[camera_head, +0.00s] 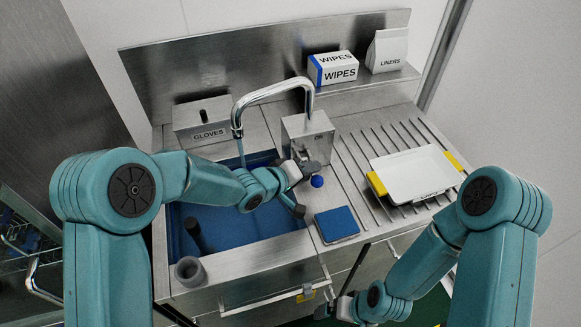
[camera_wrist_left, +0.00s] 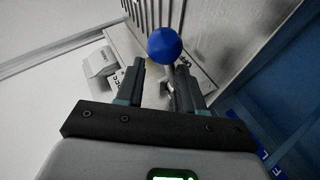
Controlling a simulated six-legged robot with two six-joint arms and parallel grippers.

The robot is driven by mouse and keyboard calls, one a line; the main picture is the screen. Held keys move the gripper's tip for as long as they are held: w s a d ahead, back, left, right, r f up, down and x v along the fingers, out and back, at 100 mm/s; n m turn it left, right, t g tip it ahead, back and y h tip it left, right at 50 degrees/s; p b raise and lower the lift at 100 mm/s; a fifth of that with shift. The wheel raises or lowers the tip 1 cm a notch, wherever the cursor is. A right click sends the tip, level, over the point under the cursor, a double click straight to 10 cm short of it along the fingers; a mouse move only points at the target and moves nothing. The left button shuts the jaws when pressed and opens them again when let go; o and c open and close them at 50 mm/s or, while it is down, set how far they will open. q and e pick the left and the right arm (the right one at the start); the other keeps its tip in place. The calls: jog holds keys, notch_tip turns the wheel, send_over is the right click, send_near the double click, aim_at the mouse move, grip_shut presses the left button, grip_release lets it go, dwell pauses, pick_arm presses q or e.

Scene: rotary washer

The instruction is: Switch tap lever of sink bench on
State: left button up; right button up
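The tap lever ends in a blue ball knob (camera_head: 317,181) at the front of the metal tap block (camera_head: 318,135). In the left wrist view the blue knob (camera_wrist_left: 165,44) stands on a thin stem, lined up with the gap between my fingers. My left gripper (camera_head: 305,190) is open around the lever area; contact cannot be told. The curved chrome tap (camera_head: 270,91) hangs over the blue sink basin (camera_head: 265,225). A thin bluish streak shows below its spout; I cannot tell whether it is water. My right gripper (camera_head: 340,290) is open and empty at the bench front.
A blue sponge-like pad (camera_head: 337,223) lies on the bench edge near the knob. A white tray (camera_head: 415,174) sits on the ribbed drainboard at right. A gloves box (camera_head: 203,120), wipes box (camera_head: 333,69) and liners box (camera_head: 387,50) stand behind. A grey cup-like piece (camera_head: 190,270) is front left.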

pick_arm(q)
jog(key=s+a+r+p, duration=0.7)
jog(key=a+r, duration=0.3)
jog(key=a, duration=0.3)
jog(key=shift+r, duration=0.4)
pick_arm(e)
notch_tip(320, 180, up, 7)
jog(key=shift+r, duration=0.2)
dwell(0.4)
pick_arm(q)
jog(key=shift+s+a, duration=0.1)
jog(key=shift+a, duration=0.15)
jog(key=v, duration=0.7)
jog(key=shift+s, duration=0.15)
jog(key=shift+r, duration=0.1)
pick_arm(e)
jog(key=shift+s, duration=0.1)
jog(key=c, duration=0.8)
jog(key=shift+o, duration=0.2)
